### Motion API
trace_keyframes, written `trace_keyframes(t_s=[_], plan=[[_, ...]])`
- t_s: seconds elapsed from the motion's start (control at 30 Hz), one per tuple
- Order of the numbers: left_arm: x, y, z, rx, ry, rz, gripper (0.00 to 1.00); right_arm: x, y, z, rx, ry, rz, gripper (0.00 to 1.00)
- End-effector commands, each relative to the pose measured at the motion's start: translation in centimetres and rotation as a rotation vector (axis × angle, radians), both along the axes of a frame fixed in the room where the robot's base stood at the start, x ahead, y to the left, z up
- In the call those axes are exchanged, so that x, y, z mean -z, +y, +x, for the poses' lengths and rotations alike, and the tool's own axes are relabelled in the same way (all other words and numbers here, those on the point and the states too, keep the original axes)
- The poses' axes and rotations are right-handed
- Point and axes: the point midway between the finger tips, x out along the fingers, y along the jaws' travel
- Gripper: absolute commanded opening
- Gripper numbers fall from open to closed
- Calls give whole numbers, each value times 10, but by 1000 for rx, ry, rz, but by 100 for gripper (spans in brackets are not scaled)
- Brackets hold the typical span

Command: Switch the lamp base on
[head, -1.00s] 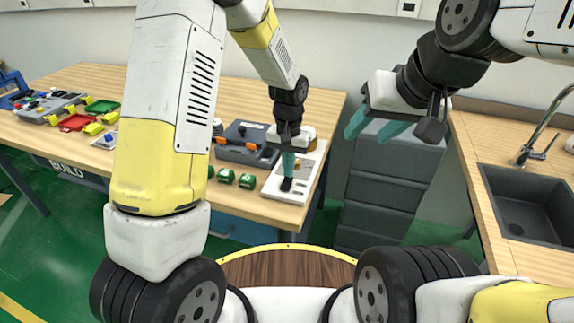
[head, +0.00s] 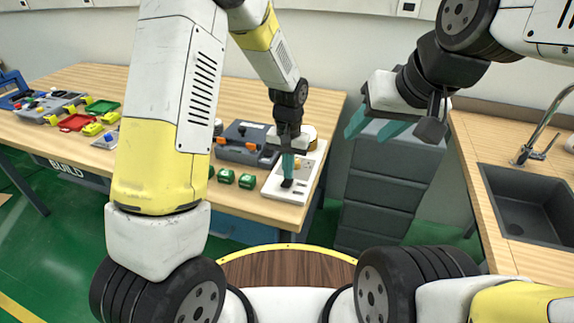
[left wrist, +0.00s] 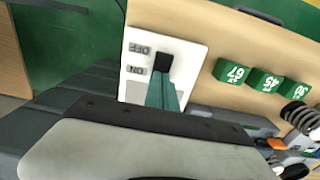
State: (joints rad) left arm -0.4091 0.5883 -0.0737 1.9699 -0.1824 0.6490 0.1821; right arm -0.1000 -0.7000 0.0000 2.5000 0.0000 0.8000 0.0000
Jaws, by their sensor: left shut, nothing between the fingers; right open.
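The lamp base (head: 299,193) is a flat white panel at the front right corner of the wooden table. It also shows in the left wrist view (left wrist: 190,55), with OFF and ON labels beside a black switch (left wrist: 148,63). My left gripper (head: 288,173) is shut and empty, pointing down at the switch. Its teal fingertips (left wrist: 164,88) are at the switch's end near the ON label; I cannot tell whether they touch it. My right gripper (head: 368,135) is open and empty, in front of the grey drawers.
Green numbered blocks (head: 247,180) stand left of the lamp base. A grey drawer unit (head: 390,185) and a sink (head: 530,205) are to the right.

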Motion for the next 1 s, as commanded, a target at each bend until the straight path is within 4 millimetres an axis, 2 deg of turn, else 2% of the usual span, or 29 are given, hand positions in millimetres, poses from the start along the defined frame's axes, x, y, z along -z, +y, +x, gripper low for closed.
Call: trace_keyframes(t_s=[0.7,1.0], plan=[[-58,-1,1,0,-3,-2,0,0,0,0,0,0,0,48],[-64,-1,0,0,-1,0,0,0,0,0,0,0,0,48]])
